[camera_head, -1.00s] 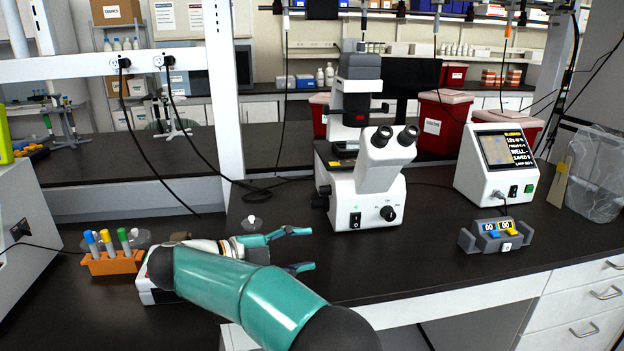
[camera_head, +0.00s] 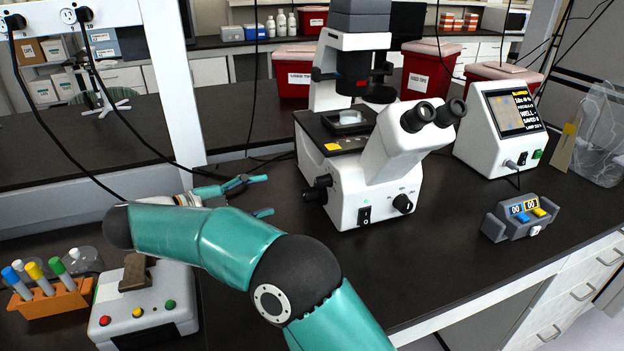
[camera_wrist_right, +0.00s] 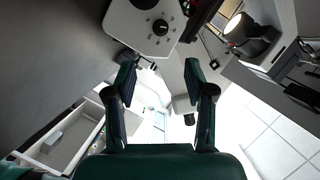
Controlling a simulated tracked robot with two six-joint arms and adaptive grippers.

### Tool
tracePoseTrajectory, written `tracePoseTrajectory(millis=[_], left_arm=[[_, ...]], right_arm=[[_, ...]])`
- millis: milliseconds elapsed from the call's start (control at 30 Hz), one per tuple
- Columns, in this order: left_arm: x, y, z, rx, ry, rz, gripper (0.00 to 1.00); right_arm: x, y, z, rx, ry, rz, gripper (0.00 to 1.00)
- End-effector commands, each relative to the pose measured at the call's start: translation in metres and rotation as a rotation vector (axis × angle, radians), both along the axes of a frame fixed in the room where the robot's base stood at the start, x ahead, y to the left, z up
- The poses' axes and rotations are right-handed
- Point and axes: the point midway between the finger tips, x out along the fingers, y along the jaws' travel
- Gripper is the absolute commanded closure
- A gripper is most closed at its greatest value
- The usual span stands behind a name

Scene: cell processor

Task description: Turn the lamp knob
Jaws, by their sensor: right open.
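The white microscope (camera_head: 383,165) stands on the dark bench. A small black knob (camera_head: 403,204) is on its lower front, right of a rocker switch (camera_head: 366,215). The knob also shows near the top of the right wrist view (camera_wrist_right: 160,27), on a white panel with marks around it. My right gripper (camera_head: 262,196) is open and empty, left of the microscope and apart from it. In the right wrist view the gripper's fingers (camera_wrist_right: 160,64) are spread below the knob, with a gap to it. My left gripper is not in view.
A grey counter box (camera_head: 520,218) and a white screen unit (camera_head: 503,130) stand right of the microscope. A box with coloured buttons (camera_head: 145,308) and an orange tube rack (camera_head: 55,303) are at front left. Bare bench lies before the microscope. A white post (camera_head: 172,80) rises behind my arm.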

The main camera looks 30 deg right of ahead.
Motion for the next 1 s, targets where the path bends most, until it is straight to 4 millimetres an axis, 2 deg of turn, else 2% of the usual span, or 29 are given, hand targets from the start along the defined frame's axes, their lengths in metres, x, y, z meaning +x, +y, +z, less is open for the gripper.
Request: tracePoseTrajectory(millis=[600, 800, 1000], left_arm=[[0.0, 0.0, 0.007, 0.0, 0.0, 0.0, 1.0], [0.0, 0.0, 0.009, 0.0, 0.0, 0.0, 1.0], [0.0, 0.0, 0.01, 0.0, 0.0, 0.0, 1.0]], right_arm=[[0.013, -0.116, -0.026, 0.001, 0.001, 0.006, 0.46], [0.016, -0.137, -0.031, -0.001, 0.001, 0.009, 0.46], [0.017, -0.143, -0.033, 0.001, 0.0, 0.01, 0.46]])
